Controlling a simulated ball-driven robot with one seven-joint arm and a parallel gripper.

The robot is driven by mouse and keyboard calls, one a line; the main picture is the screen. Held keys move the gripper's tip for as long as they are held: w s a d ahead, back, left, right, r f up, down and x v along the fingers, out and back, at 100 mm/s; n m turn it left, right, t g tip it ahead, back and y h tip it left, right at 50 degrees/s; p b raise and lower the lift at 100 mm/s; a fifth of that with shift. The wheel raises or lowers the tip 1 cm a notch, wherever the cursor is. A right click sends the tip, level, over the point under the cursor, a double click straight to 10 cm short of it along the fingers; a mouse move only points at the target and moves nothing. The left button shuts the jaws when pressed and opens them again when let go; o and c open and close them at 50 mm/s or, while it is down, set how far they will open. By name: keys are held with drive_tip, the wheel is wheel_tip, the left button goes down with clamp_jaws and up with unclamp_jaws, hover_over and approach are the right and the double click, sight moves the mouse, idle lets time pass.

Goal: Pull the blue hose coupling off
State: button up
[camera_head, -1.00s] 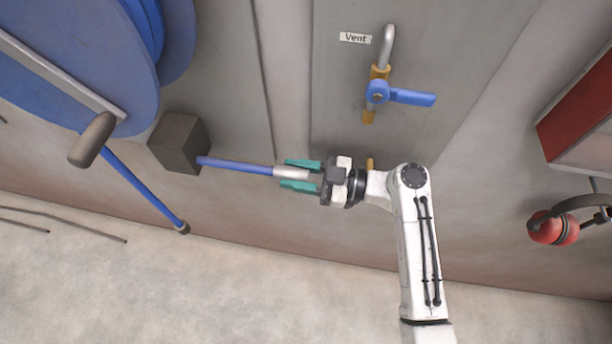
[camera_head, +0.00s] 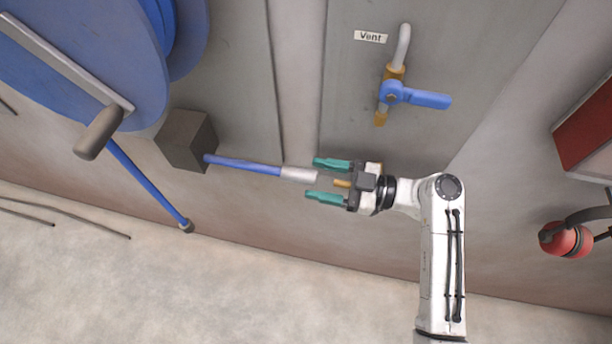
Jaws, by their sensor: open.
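The blue hose (camera_head: 242,165) runs right from a dark box and ends in a pale silver coupling sleeve (camera_head: 299,174). My gripper (camera_head: 311,178) is open, with one teal finger above and one below the sleeve's right end. The fingertips stand apart from the sleeve. A short brass stub (camera_head: 342,183) shows between the fingers near the palm, with a gap between it and the sleeve. My gripper hides the rest of the stub, so I cannot tell what it is fixed to.
A blue-handled valve (camera_head: 414,97) with a bent pipe and a "Vent" label (camera_head: 370,36) is above my gripper. The dark box (camera_head: 186,140) and large blue reel (camera_head: 90,60) are left. Red ear defenders (camera_head: 565,240) hang right.

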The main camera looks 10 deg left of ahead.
drive_tip(key=d+b, duration=0.1)
drive_tip(key=d, duration=0.5)
drive_tip(key=shift+d, duration=0.25)
drive_tip(key=shift+s, duration=0.1)
